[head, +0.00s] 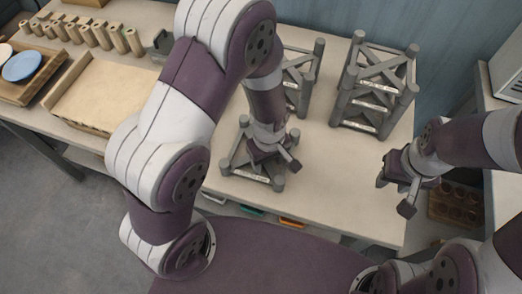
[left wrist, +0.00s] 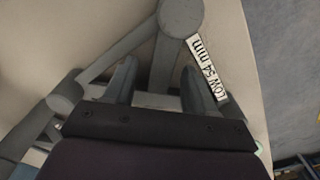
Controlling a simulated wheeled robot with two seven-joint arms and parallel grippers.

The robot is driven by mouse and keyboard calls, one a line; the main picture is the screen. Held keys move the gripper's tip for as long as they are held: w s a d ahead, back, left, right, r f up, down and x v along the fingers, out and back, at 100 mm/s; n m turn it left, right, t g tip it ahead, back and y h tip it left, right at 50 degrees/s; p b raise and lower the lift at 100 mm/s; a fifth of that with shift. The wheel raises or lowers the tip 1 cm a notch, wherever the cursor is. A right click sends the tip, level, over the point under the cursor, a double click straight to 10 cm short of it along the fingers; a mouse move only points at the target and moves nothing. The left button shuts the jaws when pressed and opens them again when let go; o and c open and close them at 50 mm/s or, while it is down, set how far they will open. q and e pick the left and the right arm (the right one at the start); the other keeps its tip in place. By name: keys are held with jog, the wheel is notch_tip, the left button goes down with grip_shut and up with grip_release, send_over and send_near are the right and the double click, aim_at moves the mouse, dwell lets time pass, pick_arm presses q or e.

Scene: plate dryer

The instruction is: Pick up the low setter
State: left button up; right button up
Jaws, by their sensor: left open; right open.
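The low setter is a short grey frame of round posts and bars, standing on the table in the head view (head: 237,167). In the left wrist view its corner post (left wrist: 181,16) and a white label reading "LOW 54 mm" (left wrist: 207,68) show. My left gripper (head: 271,160) is right over the setter and hides part of it. In the left wrist view its two fingers (left wrist: 158,90) are apart, with a setter bar seen between them; I cannot tell if they touch it.
Two taller grey setters stand behind, one at the middle (head: 304,75) and a stack at the right (head: 375,85). At the left are a row of tan cylinders (head: 100,37), a beige tray (head: 100,92) and a blue plate (head: 22,66). The table's front right is clear.

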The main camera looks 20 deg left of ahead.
pick_arm(q)
jog(key=shift+s+r, duration=0.1)
jog(key=shift+s, duration=0.05)
grip_shut()
jog(key=shift+r, duration=0.1)
